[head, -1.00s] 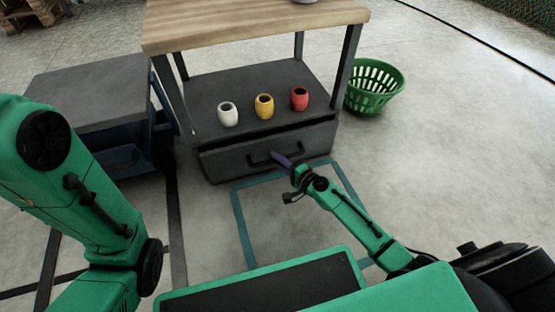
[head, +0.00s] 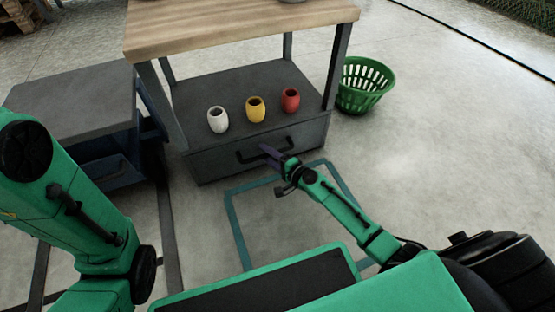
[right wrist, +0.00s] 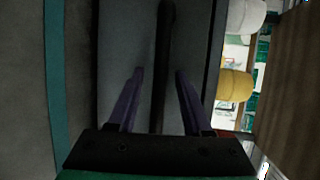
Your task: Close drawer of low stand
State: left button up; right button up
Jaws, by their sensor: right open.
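The low stand (head: 165,35) has a wooden top, a grey lower shelf and a grey drawer (head: 215,168) under that shelf. The drawer front looks flush with the stand, with no clear gap above it. Its dark bar handle (head: 245,158) is partly hidden by my right gripper (head: 270,152). In the right wrist view, the purple fingers of this gripper (right wrist: 158,72) are apart, one on each side of the handle (right wrist: 165,25). My left arm shows at the left, but its gripper is outside the view.
A white cup (head: 218,120), a yellow cup (head: 256,110) and a red cup (head: 290,100) stand on the lower shelf. A green basket (head: 364,88) is on the floor to the right. A grey-topped cabinet (head: 75,95) stands left.

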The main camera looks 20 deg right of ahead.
jog(key=v, duration=1.4)
jog(key=shift+b, duration=0.35)
jog(key=shift+s, duration=0.1)
